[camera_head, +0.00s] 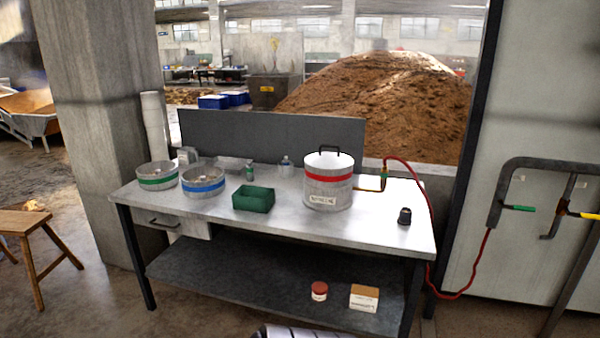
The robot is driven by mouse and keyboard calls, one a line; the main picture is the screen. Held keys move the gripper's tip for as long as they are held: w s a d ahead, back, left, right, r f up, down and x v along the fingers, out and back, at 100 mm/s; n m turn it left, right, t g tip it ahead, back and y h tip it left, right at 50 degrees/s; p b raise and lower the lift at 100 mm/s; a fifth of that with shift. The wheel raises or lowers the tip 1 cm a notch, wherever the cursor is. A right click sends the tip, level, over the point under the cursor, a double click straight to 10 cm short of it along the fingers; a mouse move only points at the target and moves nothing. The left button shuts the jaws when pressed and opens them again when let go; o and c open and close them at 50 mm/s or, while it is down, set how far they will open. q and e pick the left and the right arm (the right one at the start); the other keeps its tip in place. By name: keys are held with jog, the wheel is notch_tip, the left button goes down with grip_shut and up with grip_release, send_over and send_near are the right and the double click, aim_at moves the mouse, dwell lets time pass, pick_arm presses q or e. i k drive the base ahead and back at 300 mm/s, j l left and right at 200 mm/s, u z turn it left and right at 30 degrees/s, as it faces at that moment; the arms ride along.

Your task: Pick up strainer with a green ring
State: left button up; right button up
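The strainer with a green ring (158,184) stands at the left end of the metal table (285,228). It is a round, shallow grey metal vessel with a green band around its side. A similar strainer with a blue ring (204,187) stands close to its right. The contents of both are too small to make out clearly. Neither of my grippers is in view.
A green bin (254,199), a lidded pot with a red band (328,188) and a dark knob-like object (404,216) stand further right. A red hose (430,200) hangs at the right. A wooden stool (30,228) stands left. The table's front left is clear.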

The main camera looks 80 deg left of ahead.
aim_at(250, 176)
jog(key=u, duration=3.1)
